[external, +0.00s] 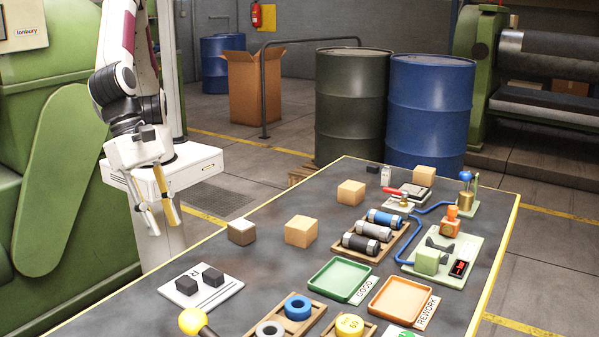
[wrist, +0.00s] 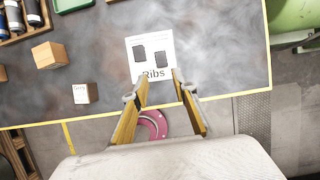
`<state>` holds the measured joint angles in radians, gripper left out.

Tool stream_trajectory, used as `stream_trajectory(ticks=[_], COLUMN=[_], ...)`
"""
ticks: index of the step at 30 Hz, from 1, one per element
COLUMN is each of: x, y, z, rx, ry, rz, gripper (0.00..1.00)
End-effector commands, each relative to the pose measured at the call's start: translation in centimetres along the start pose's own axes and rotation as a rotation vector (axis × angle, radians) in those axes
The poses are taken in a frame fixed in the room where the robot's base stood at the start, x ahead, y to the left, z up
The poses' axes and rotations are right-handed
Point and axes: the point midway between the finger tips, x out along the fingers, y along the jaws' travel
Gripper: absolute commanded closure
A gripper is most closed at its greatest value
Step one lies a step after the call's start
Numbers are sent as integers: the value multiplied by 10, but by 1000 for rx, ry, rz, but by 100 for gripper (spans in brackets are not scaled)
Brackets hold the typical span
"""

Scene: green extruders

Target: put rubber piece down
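My gripper (external: 163,225) hangs off the table's left edge, fingers pointing down. In the wrist view its two yellow-sided fingers (wrist: 157,86) stand apart with nothing visible between them. Two small black pieces (external: 187,285) (external: 214,278), which look like the rubber pieces, lie on a white card (external: 208,298) near the table's left edge. In the wrist view the card (wrist: 151,40) shows the word "Ribs", and the black pieces (wrist: 140,54) (wrist: 161,59) lie side by side on it, ahead of the fingertips and apart from them.
A cardboard block (external: 242,232) and a larger one (external: 301,231) stand behind the card. A green tray (external: 340,281) marked GOOD and an orange tray (external: 402,301) marked REWORK lie to the right. Rings and a yellow-topped tool (external: 194,322) are at the front.

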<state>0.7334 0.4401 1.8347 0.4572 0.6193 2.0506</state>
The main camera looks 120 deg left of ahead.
Motion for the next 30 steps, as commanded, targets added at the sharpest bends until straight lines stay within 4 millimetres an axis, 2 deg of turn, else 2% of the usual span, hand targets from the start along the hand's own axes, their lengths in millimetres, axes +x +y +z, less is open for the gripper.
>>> stream_trajectory(ticks=[5,8,16,23,30], x=[-13,-26,-72,-110,-145], y=[18,36,101,155,205], z=[7,11,18,12,-6], rx=[-111,-227,-663,-1047,-1443], ry=[-3,-5,-12,-19,-26], rz=[2,4,8,5,-4], gripper=[73,73,73,73,73])
